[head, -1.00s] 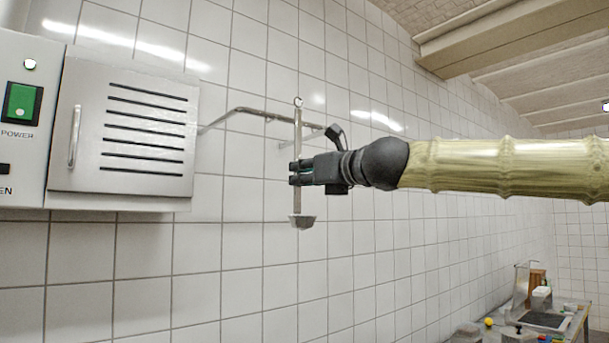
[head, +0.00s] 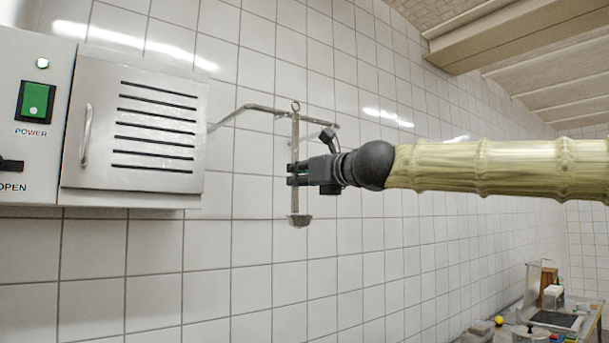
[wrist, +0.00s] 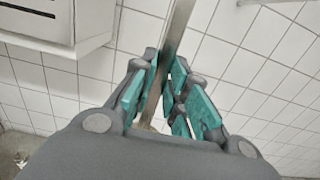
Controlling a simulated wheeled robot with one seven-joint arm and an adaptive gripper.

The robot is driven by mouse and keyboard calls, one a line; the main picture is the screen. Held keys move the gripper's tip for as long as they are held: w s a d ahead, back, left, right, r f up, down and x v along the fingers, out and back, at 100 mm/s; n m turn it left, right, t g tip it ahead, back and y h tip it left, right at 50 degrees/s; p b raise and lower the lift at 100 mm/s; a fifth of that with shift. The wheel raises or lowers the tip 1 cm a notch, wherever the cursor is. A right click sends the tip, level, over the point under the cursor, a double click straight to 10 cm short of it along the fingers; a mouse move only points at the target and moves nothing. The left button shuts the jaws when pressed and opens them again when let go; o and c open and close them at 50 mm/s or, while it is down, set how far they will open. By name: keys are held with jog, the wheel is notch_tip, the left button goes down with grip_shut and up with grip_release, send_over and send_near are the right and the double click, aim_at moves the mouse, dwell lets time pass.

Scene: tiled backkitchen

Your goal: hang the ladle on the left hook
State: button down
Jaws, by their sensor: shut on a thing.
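The ladle (head: 295,140) hangs upright in my gripper (head: 297,175), with its ring (head: 295,106) at the top and its small bowl (head: 299,220) at the bottom. My gripper is shut on the handle below the ring. The handle (wrist: 180,25) also runs between the green finger pads in the wrist view. A metal wall rail (head: 262,108) crosses the picture close to the ladle's ring. The ring shows slightly above the rail line; I cannot tell whether they touch. The individual hooks are too small to make out clearly, and the left one cannot be singled out.
A steel cabinet (head: 135,185) with slots and a green power switch (head: 35,102) is on the wall left of the rail. A cluttered counter (head: 590,330) stands low at the far right. The tiled wall below the rail is bare.

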jog(key=shift+x, duration=1.7)
jog(key=shift+w+a+f+b, duration=0.35)
jog(key=shift+w+a+f, duration=0.05)
jog(key=shift+w+f, duration=0.25)
jog(key=c, duration=1.3)
grip_release()
jog(key=v, duration=1.2)
jog(key=shift+f, duration=0.1)
